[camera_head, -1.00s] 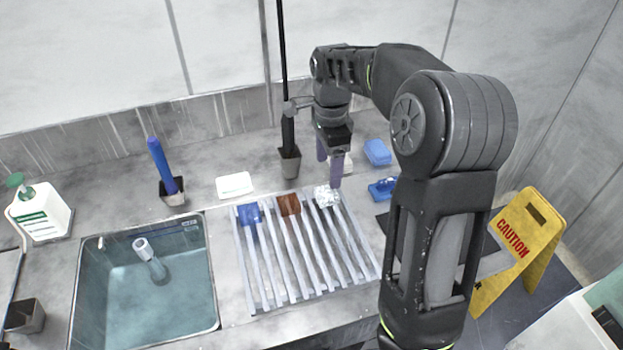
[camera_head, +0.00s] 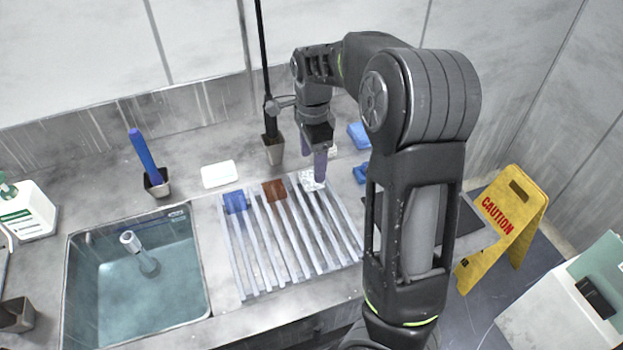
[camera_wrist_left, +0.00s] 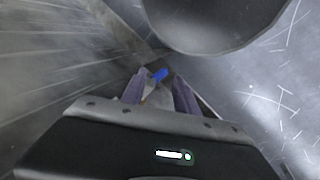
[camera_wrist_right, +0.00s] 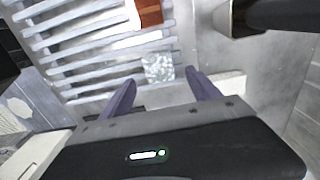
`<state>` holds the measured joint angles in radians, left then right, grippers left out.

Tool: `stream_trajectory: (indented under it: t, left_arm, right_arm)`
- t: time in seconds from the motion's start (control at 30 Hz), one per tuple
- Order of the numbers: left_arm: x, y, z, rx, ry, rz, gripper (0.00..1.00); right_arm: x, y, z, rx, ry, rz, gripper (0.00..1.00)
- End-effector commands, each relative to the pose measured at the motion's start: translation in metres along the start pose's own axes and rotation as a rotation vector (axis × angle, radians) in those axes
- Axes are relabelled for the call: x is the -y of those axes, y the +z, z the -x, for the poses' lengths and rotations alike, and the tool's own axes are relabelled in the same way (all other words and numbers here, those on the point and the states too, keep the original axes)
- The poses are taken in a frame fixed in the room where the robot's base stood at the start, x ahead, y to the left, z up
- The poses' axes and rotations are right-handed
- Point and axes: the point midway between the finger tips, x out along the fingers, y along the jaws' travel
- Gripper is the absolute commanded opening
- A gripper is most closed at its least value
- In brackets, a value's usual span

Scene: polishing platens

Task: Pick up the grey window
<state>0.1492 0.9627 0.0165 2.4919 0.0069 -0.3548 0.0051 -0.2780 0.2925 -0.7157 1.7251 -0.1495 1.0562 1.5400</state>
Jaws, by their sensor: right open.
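The grey window, a small speckled silvery-grey square (camera_head: 309,184), lies at the back right end of the slatted rack (camera_head: 228,262). It also shows in the right wrist view (camera_wrist_right: 158,68), just beyond the fingertips. My right gripper (camera_head: 313,165) points down over the rack's back edge, its fingers partly covering the window in the head view. In the right wrist view my right gripper (camera_wrist_right: 162,82) is open and empty, its fingers on either side of the window's line. My left gripper (camera_wrist_left: 160,85) shows only in its wrist view, its fingers apart with nothing clearly held.
A brown piece (camera_head: 274,191) and a blue piece (camera_head: 235,202) lie left of the window on the rack. A water-filled sink (camera_head: 207,290) is further left. A pot with a black pole (camera_head: 273,150) and a white block (camera_head: 219,174) stand behind. Blue blocks (camera_head: 359,136) lie to the right.

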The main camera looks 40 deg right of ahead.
Motion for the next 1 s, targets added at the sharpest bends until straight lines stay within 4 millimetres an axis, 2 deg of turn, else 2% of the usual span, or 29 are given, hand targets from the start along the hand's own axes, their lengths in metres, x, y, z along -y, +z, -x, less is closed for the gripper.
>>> stream_trajectory:
  t: [0.2, 0.33, 0.97, 1.0]
  left_arm:
    - [-0.002, 0.001, 0.007, 0.002, -0.002, 0.002, 0.36]
    - [-0.002, 0.001, 0.008, 0.003, -0.003, 0.002, 0.36]
    - [-0.002, 0.001, 0.007, 0.002, -0.003, 0.002, 0.36]
    - [-0.002, 0.001, 0.007, 0.002, -0.003, 0.002, 0.36]
  right_arm:
    - [-0.002, -0.001, -0.031, -0.001, 0.006, -0.001, 0.71]
    - [-0.002, -0.001, -0.044, 0.000, 0.004, 0.001, 0.71]
    - [-0.001, -0.001, -0.046, 0.001, 0.001, 0.001, 0.71]
    - [-0.001, -0.001, -0.046, 0.001, 0.001, 0.001, 0.68]
